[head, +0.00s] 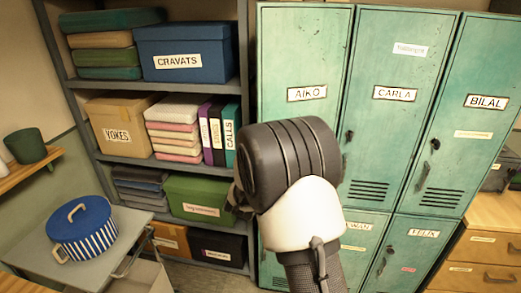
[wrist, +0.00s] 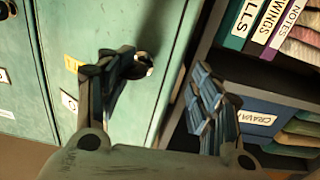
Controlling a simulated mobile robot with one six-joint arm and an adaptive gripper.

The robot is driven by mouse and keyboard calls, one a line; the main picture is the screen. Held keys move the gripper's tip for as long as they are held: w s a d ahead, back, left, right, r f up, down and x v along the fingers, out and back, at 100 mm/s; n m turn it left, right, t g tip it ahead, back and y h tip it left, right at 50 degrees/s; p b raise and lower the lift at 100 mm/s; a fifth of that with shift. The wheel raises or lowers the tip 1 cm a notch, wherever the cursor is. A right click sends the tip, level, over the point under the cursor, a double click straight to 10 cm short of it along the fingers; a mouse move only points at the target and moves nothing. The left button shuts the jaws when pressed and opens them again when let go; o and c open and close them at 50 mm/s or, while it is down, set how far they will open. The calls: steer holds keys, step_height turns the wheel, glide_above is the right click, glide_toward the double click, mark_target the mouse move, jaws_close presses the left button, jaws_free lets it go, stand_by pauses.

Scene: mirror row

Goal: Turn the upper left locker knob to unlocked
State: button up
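The upper left locker (head: 305,45), labelled AIKO, is a worn teal door in the head view. Its knob is hidden there behind my arm. In the wrist view, the teal door (wrist: 95,25) fills the left and middle, and a dark knob with a bright metal part (wrist: 146,62) sits near its edge. My gripper (wrist: 165,68) is open and empty. Its left finger overlaps the knob in the picture; whether they touch I cannot tell. The right finger lies out over the shelf side. The knob's setting is not readable.
A dark shelf unit (head: 160,164) with boxes and binders stands left of the lockers. Other lockers, CARLA (head: 398,60) and BILAL (head: 490,70), stand to the right. A striped blue pot (head: 85,235) sits on a grey cart at lower left.

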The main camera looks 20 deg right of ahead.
steer(key=b+v, duration=0.3)
steer(key=v, duration=1.7)
steer(key=shift+a, duration=0.15)
stand_by(1.0)
steer(key=shift+s+r, duration=0.1)
steer(key=shift+r, duration=0.05)
stand_by(0.5)
